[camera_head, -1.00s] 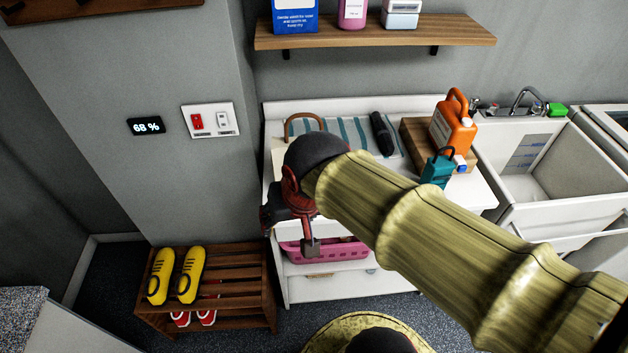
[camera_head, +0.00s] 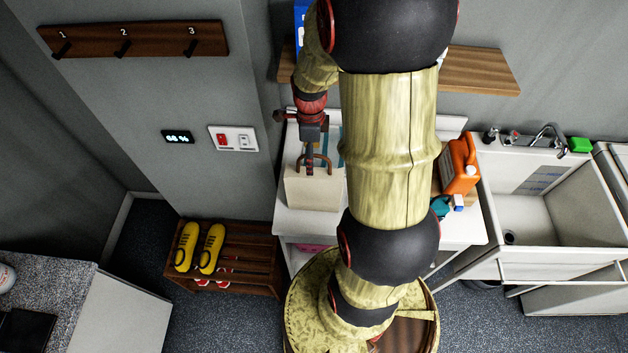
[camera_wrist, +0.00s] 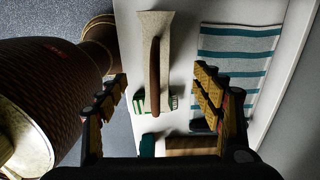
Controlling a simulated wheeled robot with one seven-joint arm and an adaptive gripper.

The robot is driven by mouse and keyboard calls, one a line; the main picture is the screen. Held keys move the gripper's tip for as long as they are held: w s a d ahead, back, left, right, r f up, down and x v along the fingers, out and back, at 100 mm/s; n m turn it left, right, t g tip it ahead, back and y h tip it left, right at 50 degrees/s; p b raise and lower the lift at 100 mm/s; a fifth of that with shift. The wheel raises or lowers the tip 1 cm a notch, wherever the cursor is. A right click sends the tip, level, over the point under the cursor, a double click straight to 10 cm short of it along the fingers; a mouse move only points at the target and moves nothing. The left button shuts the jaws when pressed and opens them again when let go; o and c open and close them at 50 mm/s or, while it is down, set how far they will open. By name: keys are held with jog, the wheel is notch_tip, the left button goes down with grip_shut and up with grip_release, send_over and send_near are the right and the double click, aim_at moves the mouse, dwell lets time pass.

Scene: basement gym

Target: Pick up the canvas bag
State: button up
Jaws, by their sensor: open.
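The canvas bag (camera_head: 313,192) is cream with a brown handle. It stands upright at the left end of the white table. My gripper (camera_head: 310,165) points down from above at the handle. In the wrist view, the bag (camera_wrist: 146,35) is seen from above, with its brown handle running between my gripper's (camera_wrist: 160,100) two spread fingers. The fingers are open, with a gap on each side of the handle. Touch at the fingertips cannot be made out in the head view.
A striped towel (camera_wrist: 235,55) lies beside the bag. An orange jug (camera_head: 461,165) stands farther right on the white table (camera_head: 308,222), near the sink (camera_head: 535,215). A wooden shelf (camera_head: 480,70) hangs above. A shoe rack (camera_head: 250,262) stands below left.

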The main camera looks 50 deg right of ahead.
aim_at(314, 182)
jog(key=shift+s+d+f, duration=0.1)
jog(key=shift+d+f, duration=0.05)
jog(key=shift+f, duration=0.05)
jog(key=f, duration=0.4)
jog(key=s+f, duration=0.1)
jog(key=f, duration=0.1)
jog(key=shift+f+p, duration=0.35)
jog(key=shift+w+f, duration=0.1)
jog(key=shift+f, duration=0.35)
jog(key=shift+c, duration=1)
jog(key=c, duration=1.5)
grip_shut()
